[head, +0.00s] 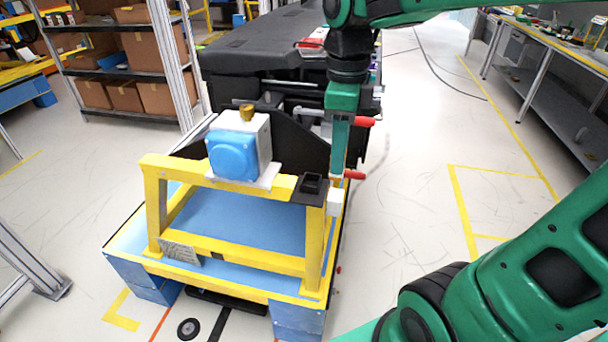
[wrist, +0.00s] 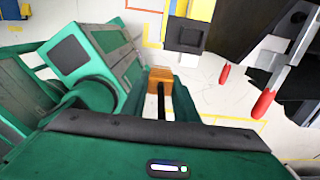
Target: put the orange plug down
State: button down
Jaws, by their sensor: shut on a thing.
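The orange plug (wrist: 160,80) shows in the wrist view as a small orange block at the end of my gripper (wrist: 160,92), which is shut on it. In the head view my gripper (head: 338,172) points down beside the right end of the yellow frame (head: 225,179). I cannot make out the plug there. A black block (head: 311,185) sits on that end of the frame, just left of my gripper. It also shows in the wrist view (wrist: 187,38), beyond the plug and to its right. The plug appears clear of the black block.
A white box with a blue round face (head: 233,155) and brass knob stands on the yellow frame. Red-tipped rods (head: 364,121) (head: 354,174) stick out close to my gripper. The black dashboard module (head: 262,50) lies behind. Floor to the right is clear.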

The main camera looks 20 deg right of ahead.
jog(key=w+f, duration=0.2)
jog(key=w, duration=0.1)
jog(key=w+a+f, duration=0.1)
jog(key=w, duration=0.2)
jog(key=w+f, duration=0.2)
jog(key=w, duration=0.1)
jog(key=shift+w+a+f, duration=0.1)
jog(key=shift+a+f, duration=0.15)
jog(key=shift+f, duration=2.05)
jog(key=c, duration=1.4)
grip_release()
jog(key=shift+f, duration=0.1)
notch_tip(320, 180, up, 12)
